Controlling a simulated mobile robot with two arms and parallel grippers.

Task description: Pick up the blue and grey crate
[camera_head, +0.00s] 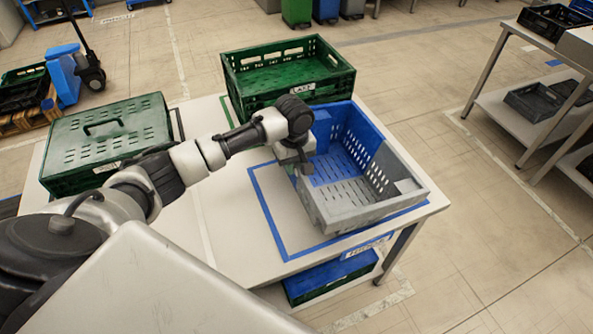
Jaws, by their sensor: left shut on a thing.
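The blue and grey crate (360,210) is open-topped and empty where I can see inside. It sits at the right end of the white table (230,240), at or just above a blue taped outline, and overlaps the outline's right side. My left gripper (295,165) is shut on the crate's left wall, with my arm reaching in from the left. The fingertips are partly hidden by the wrist and the crate wall. My right gripper is not in view.
A green open crate (335,78) stands behind the blue and grey crate. A green lidded crate (105,135) stands at the table's left. Another crate with a blue top (330,275) is below the table. A shelf table (500,95) stands at right across clear floor.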

